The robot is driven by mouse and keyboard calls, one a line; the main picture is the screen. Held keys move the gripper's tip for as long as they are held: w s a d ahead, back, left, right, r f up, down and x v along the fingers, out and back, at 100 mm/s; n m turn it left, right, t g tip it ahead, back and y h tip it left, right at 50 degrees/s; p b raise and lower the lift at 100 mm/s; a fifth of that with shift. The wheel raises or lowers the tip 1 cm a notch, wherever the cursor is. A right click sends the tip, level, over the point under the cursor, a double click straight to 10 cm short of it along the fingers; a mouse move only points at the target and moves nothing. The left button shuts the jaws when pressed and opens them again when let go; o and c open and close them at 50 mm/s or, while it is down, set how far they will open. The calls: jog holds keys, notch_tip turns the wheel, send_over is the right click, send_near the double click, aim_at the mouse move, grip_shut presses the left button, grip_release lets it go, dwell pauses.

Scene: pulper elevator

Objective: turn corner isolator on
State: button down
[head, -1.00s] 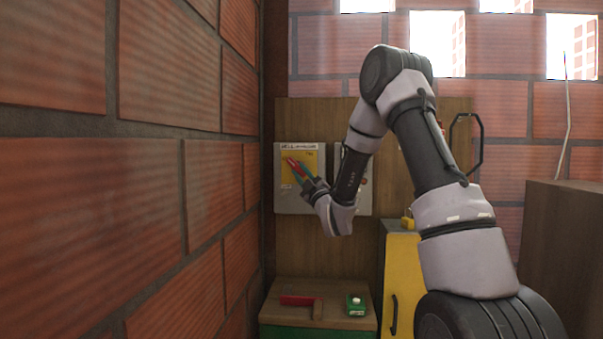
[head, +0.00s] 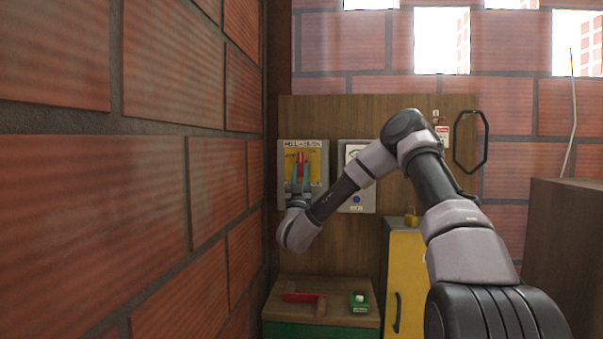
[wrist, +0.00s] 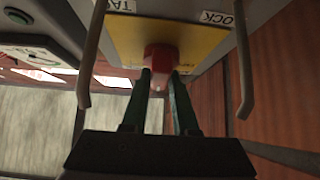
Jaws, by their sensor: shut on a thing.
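The corner isolator is a grey box with a yellow plate (head: 316,170) on the wooden board, near the brick corner. Its red handle (head: 301,157) points upward in the head view. My gripper (head: 301,170) reaches it from below, with its fingers on the handle. In the wrist view the red handle (wrist: 161,57) sits between the fingertips of my gripper (wrist: 161,75), in front of the yellow plate (wrist: 115,38). My gripper is shut on the handle.
A second grey panel (head: 357,200) with a blue button is right of the isolator, partly behind my arm. A yellow cabinet (head: 405,270) with a padlock stands below. A red item (head: 300,297) and green box (head: 359,303) lie on a wooden-topped chest. The brick wall (head: 150,200) is close at left.

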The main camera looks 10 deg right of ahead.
jog(key=shift+m+h, duration=0.7)
jog(key=c, duration=0.7)
grip_release()
jog(key=shift+s+a+f+g+y, duration=0.15)
jog(key=shift+s+f, duration=0.05)
jog(key=shift+f, duration=0.2)
jog(key=shift+s+a+f+g+y, duration=0.1)
jog(key=shift+s+f+g+y, duration=0.05)
jog(key=shift+f, duration=0.25)
jog(key=shift+s+f, duration=0.3)
jog(key=shift+s, duration=0.25)
jog(key=v, duration=0.8)
jog(key=shift+a, duration=0.1)
